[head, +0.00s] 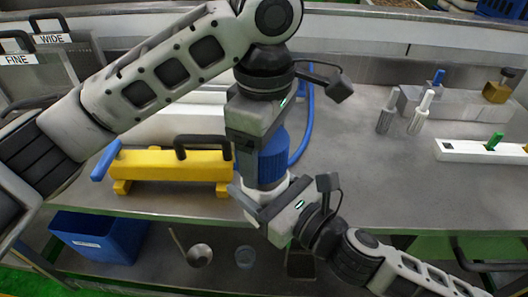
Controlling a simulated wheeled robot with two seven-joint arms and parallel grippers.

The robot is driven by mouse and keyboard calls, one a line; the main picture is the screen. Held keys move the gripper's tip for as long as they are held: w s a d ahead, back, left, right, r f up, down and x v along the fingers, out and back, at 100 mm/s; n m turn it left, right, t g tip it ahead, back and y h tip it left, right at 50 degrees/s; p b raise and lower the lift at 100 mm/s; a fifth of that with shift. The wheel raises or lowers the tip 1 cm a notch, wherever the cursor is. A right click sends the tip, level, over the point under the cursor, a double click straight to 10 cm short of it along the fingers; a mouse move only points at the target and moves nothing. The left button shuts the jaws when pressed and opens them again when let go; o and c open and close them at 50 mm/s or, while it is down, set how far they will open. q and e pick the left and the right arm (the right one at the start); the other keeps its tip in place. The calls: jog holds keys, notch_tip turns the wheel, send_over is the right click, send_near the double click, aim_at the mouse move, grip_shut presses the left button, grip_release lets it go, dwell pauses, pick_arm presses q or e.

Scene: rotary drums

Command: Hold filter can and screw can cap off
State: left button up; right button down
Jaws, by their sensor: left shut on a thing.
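The filter can (272,163) shows as a blue cylinder with a ribbed lower band, between my two grippers above the front of the bench. A white part (252,193) sits at its lower end; I cannot tell whether this is the can cap. My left gripper (256,148) comes down from above and is shut on the blue can. My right gripper (254,202) comes from the lower right, with its jaws at the white part. Its far finger is mostly hidden, so I cannot tell whether it grips. The can's upper end is hidden by the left gripper.
A yellow device (165,166) with a blue handle stands left on the bench (345,160). A blue hose (309,125) runs behind the can. A blue bin (100,236) and a ladle (199,255) are on the lower shelf.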

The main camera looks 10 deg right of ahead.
pick_arm(q)
jog(key=shift+r, duration=0.2)
jog(key=shift+r, duration=2)
pick_arm(e)
jog(key=shift+r, duration=0.1)
pick_arm(q)
jog(key=shift+w+d+f, duration=0.1)
jog(key=shift+w+f, duration=0.1)
jog(key=shift+w, duration=0.25)
jog(key=shift+w+f+b, duration=0.2)
jog(key=shift+w+b, duration=0.1)
jog(key=shift+b, duration=0.1)
pick_arm(e)
jog(key=s+d+r+m+t+h, duration=0.1)
jog(key=d+r+m+t+h, duration=0.1)
jog(key=d+m+h, duration=0.45)
jog(key=d+r+m+t+h, duration=0.1)
jog(key=d+r+m+h, duration=0.2)
jog(key=d+h, duration=0.7)
pick_arm(q)
notch_tip(320, 180, down, 10)
jog(key=b, duration=1)
jog(key=shift+f, duration=0.25)
jog(key=shift+f+b, duration=0.55)
jog(key=shift+b, duration=0.2)
pick_arm(e)
jog(key=y, duration=0.2)
send_over(351, 176)
jog(key=shift+m, duration=0.25)
jog(key=shift+f, duration=6.45)
